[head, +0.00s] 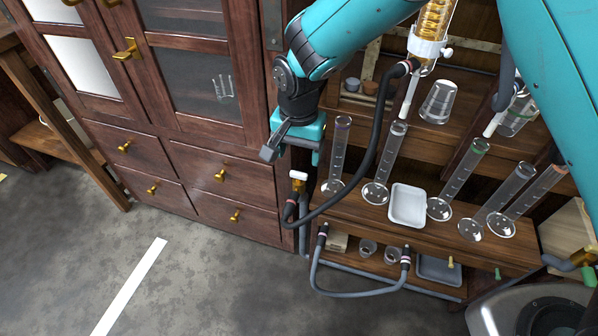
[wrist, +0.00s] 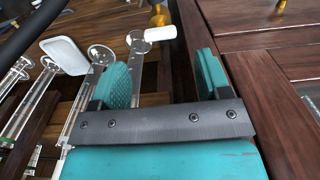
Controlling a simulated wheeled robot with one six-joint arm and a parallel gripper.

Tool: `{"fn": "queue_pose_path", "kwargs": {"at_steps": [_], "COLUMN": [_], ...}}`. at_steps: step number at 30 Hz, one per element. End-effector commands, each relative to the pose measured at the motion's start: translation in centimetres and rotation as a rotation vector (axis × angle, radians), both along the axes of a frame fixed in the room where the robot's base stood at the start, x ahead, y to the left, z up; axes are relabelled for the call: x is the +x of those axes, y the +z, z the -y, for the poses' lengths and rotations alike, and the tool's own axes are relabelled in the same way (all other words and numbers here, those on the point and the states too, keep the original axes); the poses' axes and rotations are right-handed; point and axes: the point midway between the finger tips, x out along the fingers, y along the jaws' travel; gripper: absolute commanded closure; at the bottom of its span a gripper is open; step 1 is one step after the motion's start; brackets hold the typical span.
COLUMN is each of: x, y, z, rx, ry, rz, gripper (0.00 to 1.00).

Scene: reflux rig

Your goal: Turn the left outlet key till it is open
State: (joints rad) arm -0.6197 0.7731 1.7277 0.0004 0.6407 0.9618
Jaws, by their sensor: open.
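The left outlet key is a short white handle (head: 298,175) on a small brass tap (head: 298,186), at the left front of the wooden rig bench. The white key also shows in the wrist view (wrist: 160,33), lying crosswise just beyond the fingertips, with brass behind it. My gripper (head: 293,150) is above the key in the head view, apart from it. In the wrist view its two teal pads (wrist: 165,72) are open with nothing between them.
Glass cylinders (head: 338,155) and a white tray (head: 407,205) stand right of the tap. A dark hose (head: 340,202) curves from the tap past the cylinders. The wooden cabinet (head: 205,160) with brass knobs stands close on the left. The floor in front is clear.

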Motion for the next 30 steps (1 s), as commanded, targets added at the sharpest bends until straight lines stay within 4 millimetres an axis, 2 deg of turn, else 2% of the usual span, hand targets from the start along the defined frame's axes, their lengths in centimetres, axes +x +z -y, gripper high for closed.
{"fn": "queue_pose_path", "kwargs": {"at_steps": [1,3,9,13,21,22,28,30], "x": [-0.1,-0.1,0.0,0.0,0.0,0.0,0.0,0.0], "y": [-1.4,-2.8,-5.3,-6.0,-6.1,-6.1,-6.1,-6.1], "z": [0.0,0.1,0.0,0.0,0.0,0.0,0.0,0.0], "rx": [-0.002,-0.002,0.0,-0.001,0.0,0.0,0.0,0.0], "ry": [0.0,0.0,0.001,0.001,0.001,0.001,0.001,0.001], "rz": [-0.004,-0.003,-0.001,-0.001,0.0,0.0,0.0,0.0], "gripper": [0.3,0.3,0.3,0.3,0.3,0.32,0.78,0.79]}}
